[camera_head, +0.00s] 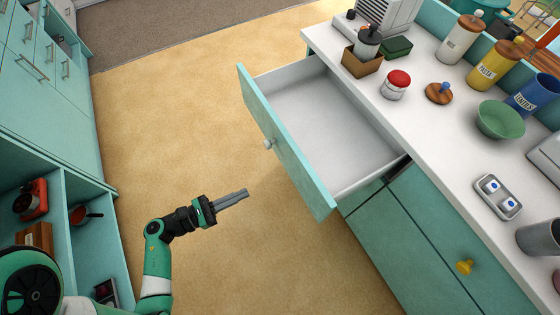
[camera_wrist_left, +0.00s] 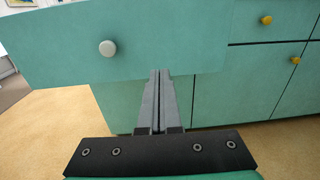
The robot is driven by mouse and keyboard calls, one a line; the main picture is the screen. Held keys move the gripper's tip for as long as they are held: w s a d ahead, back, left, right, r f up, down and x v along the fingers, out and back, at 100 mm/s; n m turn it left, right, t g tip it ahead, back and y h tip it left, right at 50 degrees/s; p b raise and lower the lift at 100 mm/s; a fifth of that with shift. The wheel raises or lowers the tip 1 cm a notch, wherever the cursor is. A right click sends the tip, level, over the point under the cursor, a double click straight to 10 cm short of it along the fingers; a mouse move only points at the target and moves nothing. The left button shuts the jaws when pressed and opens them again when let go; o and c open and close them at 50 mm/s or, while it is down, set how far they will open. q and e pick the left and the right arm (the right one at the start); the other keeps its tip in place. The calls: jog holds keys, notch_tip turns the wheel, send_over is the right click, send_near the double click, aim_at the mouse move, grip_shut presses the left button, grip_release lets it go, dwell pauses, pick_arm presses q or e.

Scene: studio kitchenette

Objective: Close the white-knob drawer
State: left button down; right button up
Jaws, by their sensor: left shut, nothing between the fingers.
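The white-knob drawer (camera_head: 285,150) is pulled far out from the counter in the head view, and its white inside is empty. Its teal front also fills the upper part of the left wrist view (camera_wrist_left: 170,40). The white knob (camera_head: 267,144) sits on that front and shows left of my fingers in the left wrist view (camera_wrist_left: 107,48). My left gripper (camera_head: 246,192) is shut and empty. It is in front of the drawer front, apart from it, and points towards its near half. My right gripper is not in view.
The white counter top (camera_head: 430,125) carries jars, a red-lidded pot (camera_head: 396,84), a green bowl (camera_head: 500,119) and other items. A yellow knob (camera_head: 464,267) sticks out on the cabinet below. Open shelves stand at the left. The floor (camera_head: 180,110) between is clear.

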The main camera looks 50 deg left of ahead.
pick_arm(q)
jog(key=a, duration=0.2)
jog(key=b, duration=0.3)
send_near(289, 164)
jog(key=x, duration=0.7)
jog(key=shift+s+d+r, duration=0.1)
jog(key=shift+y, duration=0.3)
